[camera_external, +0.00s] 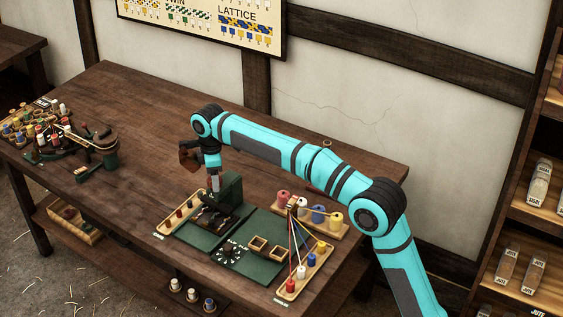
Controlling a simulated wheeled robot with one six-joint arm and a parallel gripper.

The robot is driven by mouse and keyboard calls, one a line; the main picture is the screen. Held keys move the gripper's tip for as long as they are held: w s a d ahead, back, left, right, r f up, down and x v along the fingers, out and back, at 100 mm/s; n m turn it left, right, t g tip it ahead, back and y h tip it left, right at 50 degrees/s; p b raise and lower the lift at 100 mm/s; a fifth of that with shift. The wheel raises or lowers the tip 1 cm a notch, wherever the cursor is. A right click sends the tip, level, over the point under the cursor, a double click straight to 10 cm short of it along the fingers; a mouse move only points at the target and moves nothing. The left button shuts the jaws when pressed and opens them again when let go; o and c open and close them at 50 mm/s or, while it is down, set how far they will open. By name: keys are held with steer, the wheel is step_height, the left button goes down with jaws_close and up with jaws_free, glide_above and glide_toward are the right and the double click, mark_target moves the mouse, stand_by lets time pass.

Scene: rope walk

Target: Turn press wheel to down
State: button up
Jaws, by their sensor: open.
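The green press (229,190) stands near the front middle of the wooden workbench. A dark brown, rounded part that looks like the press wheel (188,155) shows at the upper left of the press, beside my wrist. Its turn position cannot be read. My arm reaches in from the lower right and bends down at the wrist over the press. My gripper (212,168) is open, pointing down close to the press and the wheel. The fingertips are small and partly lost against the dark parts, so contact with the wheel cannot be told.
Right of the press lie a green board (270,235) with small wooden frames, a spool rack (325,222) and a tray (303,275) with coloured strands. A red-peg tray (180,212) lies left. Spools and a dark tool (95,150) fill the far left. Bench behind the press is clear.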

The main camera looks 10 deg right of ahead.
steer(key=c, duration=1)
